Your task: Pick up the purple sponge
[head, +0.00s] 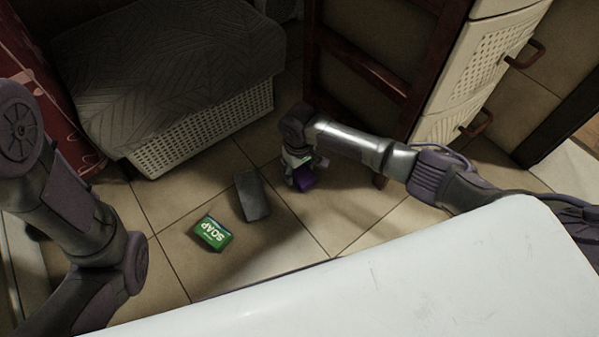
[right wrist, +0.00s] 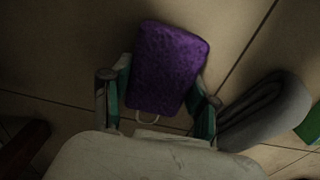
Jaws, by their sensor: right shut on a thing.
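The purple sponge (right wrist: 167,66) is a rounded block with a small pale loop at its near end. In the right wrist view it sits between the two fingers of my right gripper (right wrist: 158,107), which is shut on it. In the head view the sponge (head: 303,181) shows below my right gripper (head: 299,166), partly hidden by it. It is over or on the tiled floor; I cannot tell whether it touches. My left arm comes in at the left of the head view, and its gripper is out of the picture.
A grey block (head: 252,195) and a green soap box (head: 212,234) lie on the floor left of the sponge. A white basket with a grey cover (head: 208,134) stands behind. A dark wooden frame (head: 365,66) and white drawers (head: 476,62) stand at right.

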